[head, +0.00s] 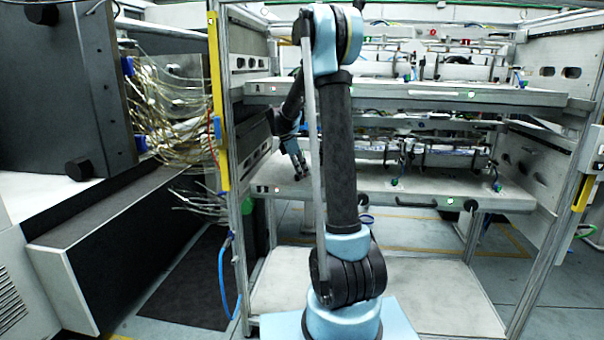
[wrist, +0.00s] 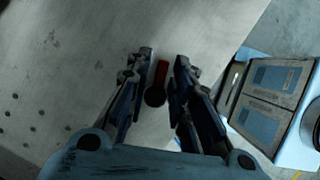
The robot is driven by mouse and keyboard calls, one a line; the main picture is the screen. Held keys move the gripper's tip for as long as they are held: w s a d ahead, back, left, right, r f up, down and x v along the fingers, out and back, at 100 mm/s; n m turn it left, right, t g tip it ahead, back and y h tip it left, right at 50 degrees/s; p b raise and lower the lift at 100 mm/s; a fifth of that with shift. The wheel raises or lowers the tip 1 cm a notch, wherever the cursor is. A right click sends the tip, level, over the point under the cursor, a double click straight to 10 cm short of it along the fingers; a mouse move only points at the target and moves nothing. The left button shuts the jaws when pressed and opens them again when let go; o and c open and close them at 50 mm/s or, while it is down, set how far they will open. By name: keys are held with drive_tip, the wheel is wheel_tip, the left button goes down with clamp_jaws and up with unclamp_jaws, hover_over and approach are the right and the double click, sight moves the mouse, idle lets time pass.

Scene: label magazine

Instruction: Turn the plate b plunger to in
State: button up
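A red plunger (wrist: 161,73) with a round black knob (wrist: 155,97) shows in the wrist view, in front of a grey metal surface. My gripper (wrist: 163,58) is open, with one finger on each side of the plunger. A narrow gap shows on both sides, and I cannot tell if either finger touches it. In the head view my gripper (head: 299,165) is at the left part of the lower plate (head: 400,192), behind my arm. The plunger cannot be made out there. Which plate is plate b is not readable.
The upper plate (head: 400,92) lies above the lower one in a metal frame with a post (head: 232,170) at left. Loose cables (head: 170,110) hang from a dark panel left of the frame. The shelf below (head: 400,290) is largely bare.

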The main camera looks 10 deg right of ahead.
idle(0.5)
drive_tip(key=n, duration=0.1)
drive_tip(key=n+t, duration=0.1)
drive_tip(key=n, duration=0.1)
drive_tip(key=shift+w, duration=0.25)
drive_tip(key=n, duration=0.1)
drive_tip(key=n+t, duration=0.1)
drive_tip(key=n, duration=0.1)
drive_tip(key=n+y, duration=0.1)
drive_tip(key=shift+w+a+n+t, duration=0.2)
drive_tip(key=shift+w+n+t, duration=0.05)
drive_tip(key=shift+n+t, duration=0.05)
drive_tip(key=v, duration=0.5)
drive_tip(key=shift+a+f, duration=0.1)
drive_tip(key=s+a, duration=0.8)
drive_tip(key=a, duration=0.1)
drive_tip(key=shift+s+d+f+m+g+y, duration=0.15)
drive_tip(key=shift+s+d+f+m+y, duration=0.25)
drive_tip(key=shift+s+d+m, duration=2)
drive_tip(key=shift+s+d+f+m+g+y, duration=0.2)
drive_tip(key=shift+s+d+m, duration=0.7)
drive_tip(key=shift+s+m, duration=2.85)
drive_tip(key=shift+s+d+f+m+g+y, duration=0.1)
drive_tip(key=shift+s+d+f+m+y, duration=0.4)
drive_tip(key=shift+s+d+m, duration=2.65)
drive_tip(key=s+a+n, duration=0.3)
drive_tip(key=shift+f, duration=0.1)
